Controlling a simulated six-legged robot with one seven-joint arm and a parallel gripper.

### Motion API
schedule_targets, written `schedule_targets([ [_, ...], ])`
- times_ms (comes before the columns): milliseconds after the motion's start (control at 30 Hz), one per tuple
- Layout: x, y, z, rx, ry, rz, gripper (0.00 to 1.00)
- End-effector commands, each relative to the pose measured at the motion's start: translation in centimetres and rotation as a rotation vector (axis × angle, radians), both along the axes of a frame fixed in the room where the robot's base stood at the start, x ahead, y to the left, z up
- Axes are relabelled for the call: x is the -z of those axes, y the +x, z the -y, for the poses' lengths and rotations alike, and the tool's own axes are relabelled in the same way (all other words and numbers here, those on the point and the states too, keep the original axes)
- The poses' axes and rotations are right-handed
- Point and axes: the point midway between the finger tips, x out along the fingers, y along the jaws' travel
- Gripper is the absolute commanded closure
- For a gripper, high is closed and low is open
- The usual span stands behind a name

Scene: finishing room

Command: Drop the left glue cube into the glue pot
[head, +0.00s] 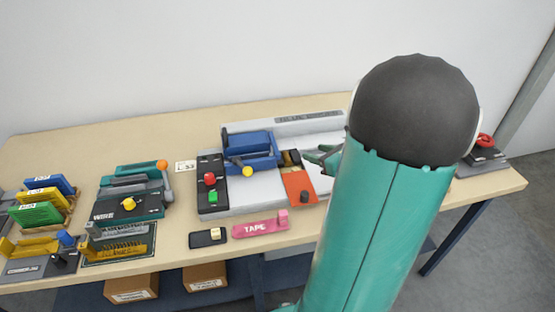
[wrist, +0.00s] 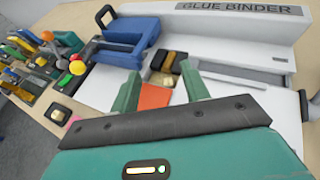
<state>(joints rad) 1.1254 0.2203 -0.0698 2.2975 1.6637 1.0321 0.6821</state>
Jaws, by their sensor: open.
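The glue binder (wrist: 258,28) is a white and grey machine on the bench. Near its middle, a small compartment holds tan-amber pieces that look like glue cubes (wrist: 168,62), with a tan block (wrist: 162,80) just in front. In the head view the amber pieces (head: 288,158) show beside a dark part. I cannot tell clearly which part is the glue pot. My gripper (wrist: 161,88) is open and empty, its green fingers apart over the orange plate (wrist: 154,97), in front of the compartment. In the head view my arm hides the binder's right part; a fingertip (head: 322,157) shows beside it.
A blue clamp block (head: 250,150) stands left of the compartment. A red and green button panel (head: 211,184) is at the binder's left end. A pink tape holder (head: 260,227) lies in front. Wire tools (head: 130,200) and coloured booklets (head: 45,200) fill the left bench.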

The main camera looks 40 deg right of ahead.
Motion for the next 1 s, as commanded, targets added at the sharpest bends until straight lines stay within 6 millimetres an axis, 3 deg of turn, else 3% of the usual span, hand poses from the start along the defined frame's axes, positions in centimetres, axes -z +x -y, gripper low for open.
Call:
schedule_targets([
  [200, -1.7, -4.1, -0.1, 0.002, -0.001, 0.0, 0.54],
  [400, -2.4, -5.9, -0.2, 0.001, 0.001, 0.0, 0.54],
  [1000, -2.6, -5.7, -0.7, -0.022, -0.01, -0.005, 0.54],
])
